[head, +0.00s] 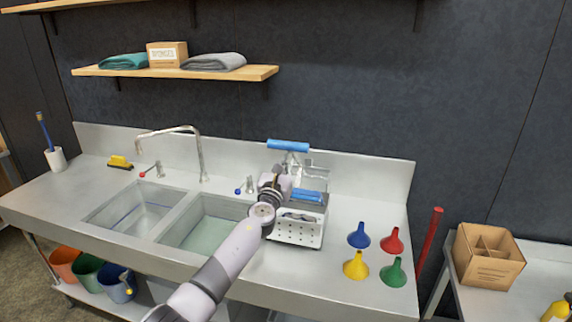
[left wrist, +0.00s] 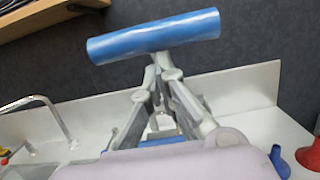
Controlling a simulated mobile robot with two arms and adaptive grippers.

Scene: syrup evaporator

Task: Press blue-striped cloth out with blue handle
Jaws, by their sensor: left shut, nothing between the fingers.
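The blue handle (head: 288,145) is a horizontal bar above the back of the press, a white perforated box (head: 297,232) on the counter right of the sinks. The handle also shows large in the left wrist view (left wrist: 153,35). My left gripper (head: 278,172) is over the press, below the handle. In the left wrist view its fingers (left wrist: 158,70) converge just under the bar, shut and empty; I cannot tell whether they touch it. A blue part (head: 307,195) shows on the press. The blue-striped cloth cannot be made out clearly; my gripper and arm hide part of the press.
Two sink basins (head: 205,236) and a faucet (head: 200,155) are left of the press. Several coloured funnels, including a blue one (head: 358,236), stand to its right. A shelf (head: 175,73) is above. A cardboard box (head: 488,258) stands on the right-hand table.

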